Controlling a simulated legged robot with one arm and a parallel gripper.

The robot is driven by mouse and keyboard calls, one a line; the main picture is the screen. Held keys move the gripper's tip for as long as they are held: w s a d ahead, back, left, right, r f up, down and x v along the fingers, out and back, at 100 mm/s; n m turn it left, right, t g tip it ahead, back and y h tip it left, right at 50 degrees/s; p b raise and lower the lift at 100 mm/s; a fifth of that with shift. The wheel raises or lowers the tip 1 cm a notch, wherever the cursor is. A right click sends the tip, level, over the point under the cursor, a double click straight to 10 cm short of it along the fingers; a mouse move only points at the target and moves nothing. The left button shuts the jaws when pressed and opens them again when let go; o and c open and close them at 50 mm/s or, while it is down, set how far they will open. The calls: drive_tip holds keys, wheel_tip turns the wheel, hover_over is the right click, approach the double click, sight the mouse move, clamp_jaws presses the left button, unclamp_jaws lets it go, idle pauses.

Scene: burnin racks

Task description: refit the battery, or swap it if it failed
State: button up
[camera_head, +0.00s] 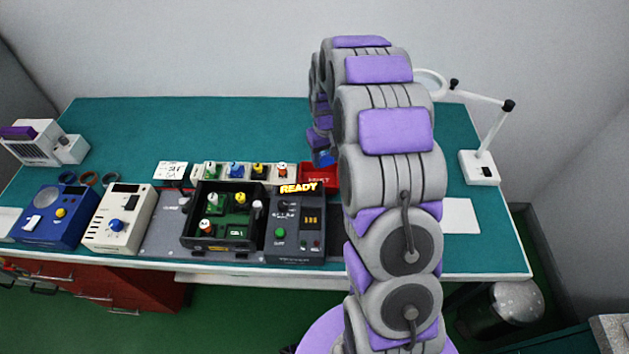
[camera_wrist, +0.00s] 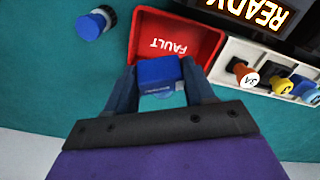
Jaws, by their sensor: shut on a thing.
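My gripper (camera_wrist: 160,92) is shut on a blue part (camera_wrist: 158,70) with a square top and a rounded lower body. It holds the part over the near edge of the red FAULT bin (camera_wrist: 146,29); whether it touches the bin I cannot tell. In the head view the red bin (camera_head: 325,172) shows beside my arm, which hides its right side. Which part is the battery I cannot tell.
A white rack (camera_wrist: 225,62) of numbered, coloured parts stands beside the bin. A loose blue cylinder (camera_wrist: 92,24) lies on the green mat. Blue (camera_head: 50,228) and cream (camera_head: 112,235) instruments stand left; a lamp (camera_head: 480,168) stands right. The back mat is clear.

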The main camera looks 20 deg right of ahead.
sight(324, 164)
wheel_tip(324, 164, down, 3)
drive_tip(key=shift+a+f+b, duration=0.15)
drive_tip(key=shift+b, duration=0.5)
drive_tip(key=shift+d+f, duration=0.2)
drive_tip(key=shift+f, duration=0.5)
drive_tip(key=o, duration=1.3)
drive_tip(key=shift+a, duration=0.1)
drive_tip(key=shift+c, duration=0.2)
wheel_tip(324, 164, up, 17)
drive_tip(key=p, duration=0.2)
drive_tip(key=shift+r+p, duration=0.2)
drive_tip(key=shift+p, duration=0.2)
